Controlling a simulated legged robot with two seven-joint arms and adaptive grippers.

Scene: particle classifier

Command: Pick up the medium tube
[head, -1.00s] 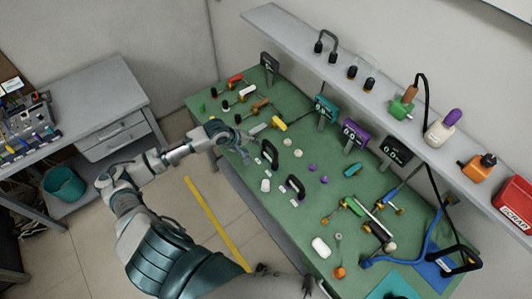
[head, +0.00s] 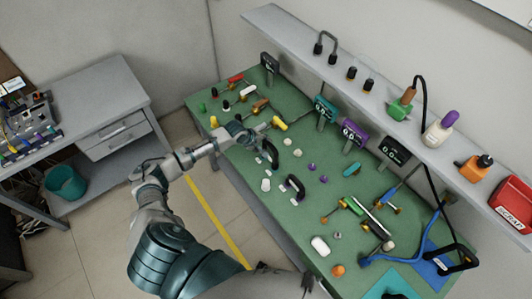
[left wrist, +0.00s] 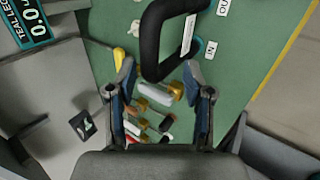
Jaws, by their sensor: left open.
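Several tubes with gold ends lie on the green table (head: 225,108) at its far left: a red one (head: 235,77), a white one (head: 247,90) and a brown one (head: 260,106) among them. None is labelled by size, so I cannot tell which is the medium one. My left gripper (head: 246,139) is over the table just nearer than these tubes, open and empty. In the left wrist view, a pale grey tube (left wrist: 155,93) with a gold end shows between the open fingers (left wrist: 159,68), apart from them. My right gripper is out of view.
A black handle (left wrist: 153,45) rises beside the fingertips in the left wrist view. Displays (head: 354,134) stand along the table's back, below a shelf (head: 300,35). Small pieces and another handle (head: 294,184) lie in the middle. A grey side table (head: 85,95) stands left.

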